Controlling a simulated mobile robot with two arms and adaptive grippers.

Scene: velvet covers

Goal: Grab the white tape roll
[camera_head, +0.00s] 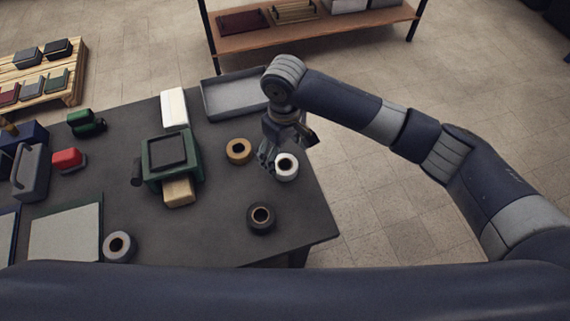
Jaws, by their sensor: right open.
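The white tape roll (287,171) lies flat on the dark table near its right edge. My right gripper (279,158) is open and comes down over the roll from behind. One finger is at the roll's left side and partly covers its upper left. The other finger shows behind the roll, toward the upper right. I cannot tell whether the fingers touch it. My left gripper is not in view.
A tan tape roll (238,151) lies left of the white one, a black roll (261,217) in front, and a grey roll (119,246) at front left. A green device (188,143) and a grey tray (222,97) stand nearby. The table's right edge is close.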

